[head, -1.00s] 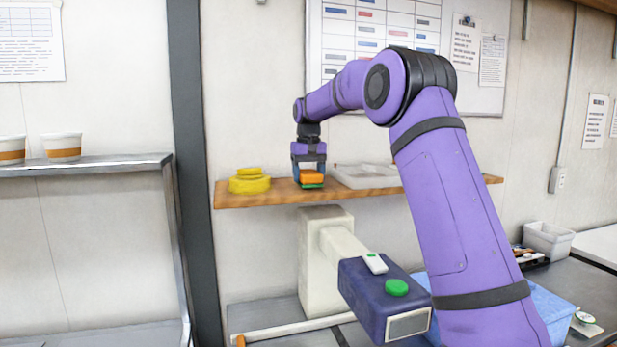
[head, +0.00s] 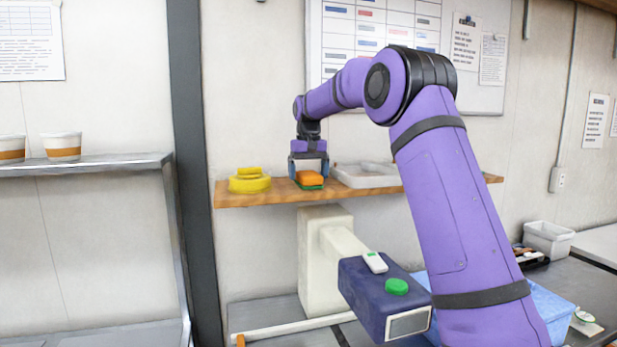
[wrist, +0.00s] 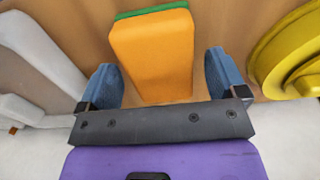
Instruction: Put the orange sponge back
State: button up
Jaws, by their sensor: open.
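The orange sponge (head: 309,177), with a green layer under it, rests on the wooden shelf (head: 400,189) on the wall. It also shows in the wrist view (wrist: 155,55), where its green edge is at the far end. My gripper (head: 309,174) is open just above the shelf. In the wrist view my two blue fingers (wrist: 165,80) stand on either side of the sponge's near part, with a visible gap at each side.
A yellow round object (head: 250,185) is left of the sponge on the shelf. A pale tray (head: 370,182) is to its right. Below are a dark blue box-shaped device (head: 365,290) with a green button and a light blue bin (head: 540,310). Cups stand on the metal shelf (head: 90,167) at left.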

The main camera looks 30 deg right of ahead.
aim_at(309, 173)
notch_tip(309, 173, up, 11)
jog(key=s+a+r+t, duration=0.1)
jog(key=s+a+r, duration=0.15)
jog(key=s, duration=0.25)
jog(key=s+a+r, duration=0.1)
jog(key=s+a, duration=0.2)
jog(key=s, duration=0.3)
jog(key=s+a+f+n+t, duration=0.1)
jog(key=s+a+f+t, duration=0.15)
jog(key=s, duration=1.15)
jog(key=s+a+f+t, duration=0.1)
jog(key=s+f, duration=0.6)
jog(key=s, duration=0.3)
jog(key=s+a+f+n+t, duration=0.1)
jog(key=s+a+f, duration=0.1)
jog(key=s+f, duration=0.5)
jog(key=s, duration=0.4)
jog(key=shift+f, duration=0.3)
